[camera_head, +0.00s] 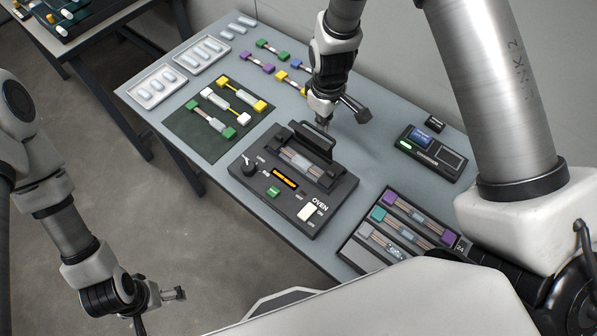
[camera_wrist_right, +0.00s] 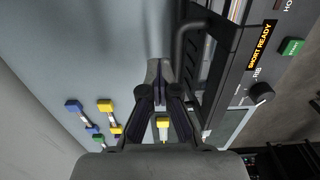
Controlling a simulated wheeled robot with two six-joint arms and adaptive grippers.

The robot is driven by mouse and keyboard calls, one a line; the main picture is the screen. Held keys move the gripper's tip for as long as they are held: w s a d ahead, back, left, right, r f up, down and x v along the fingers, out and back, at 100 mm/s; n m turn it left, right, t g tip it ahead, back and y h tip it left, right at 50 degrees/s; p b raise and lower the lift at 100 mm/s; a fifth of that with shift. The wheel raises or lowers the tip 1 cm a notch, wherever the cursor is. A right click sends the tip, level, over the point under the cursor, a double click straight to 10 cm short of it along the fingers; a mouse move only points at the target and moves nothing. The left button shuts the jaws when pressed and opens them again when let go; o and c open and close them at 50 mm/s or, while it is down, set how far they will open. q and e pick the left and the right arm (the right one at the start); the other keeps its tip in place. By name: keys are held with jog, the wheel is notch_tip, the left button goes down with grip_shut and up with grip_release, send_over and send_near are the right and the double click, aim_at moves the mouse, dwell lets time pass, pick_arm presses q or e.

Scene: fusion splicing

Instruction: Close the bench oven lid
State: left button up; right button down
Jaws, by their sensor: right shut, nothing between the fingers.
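The black bench oven (camera_head: 318,222) stands at the front middle of the table. Its lid (camera_head: 314,137) is raised at the back, with the tray and a splice (camera_head: 308,163) uncovered in front of it. My right gripper (camera_head: 325,124) is shut and empty, just behind the raised lid; I cannot tell whether it touches. In the right wrist view the shut fingertips (camera_wrist_right: 157,75) are beside the lid's dark handle (camera_wrist_right: 186,42), with the oven's display (camera_wrist_right: 260,46) at the right. My left gripper (camera_head: 141,324) hangs low at the left, away from the table; its fingers are too unclear to judge.
A green mat (camera_head: 184,138) with splices lies left of the oven, and white trays (camera_head: 157,98) lie farther left. A black device (camera_head: 433,152) stands to the right. A rack of splices (camera_head: 357,250) is at the front right. The table behind the lid is mostly bare.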

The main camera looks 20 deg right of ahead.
aim_at(310, 134)
jog(key=shift+s+a+f, duration=0.15)
jog(key=shift+s+a, duration=0.1)
jog(key=shift+a, duration=0.2)
jog(key=shift+s+a+f, duration=0.15)
jog(key=shift+s+a, duration=0.05)
jog(key=shift+a, duration=0.2)
jog(key=shift+s+a, duration=0.25)
jog(key=shift+s+a+b, duration=0.3)
jog(key=shift+a+b, duration=0.35)
jog(key=shift+b, duration=0.1)
jog(key=shift+s+a+r+b, duration=0.1)
jog(key=shift+s+a+b, duration=0.35)
jog(key=shift+a, duration=0.1)
jog(key=shift+w, duration=0.1)
jog(key=r+p, duration=0.4)
jog(key=d+r+p, duration=0.1)
jog(key=r+p, duration=0.2)
jog(key=shift+w+r, duration=0.1)
jog(key=shift+w, duration=0.2)
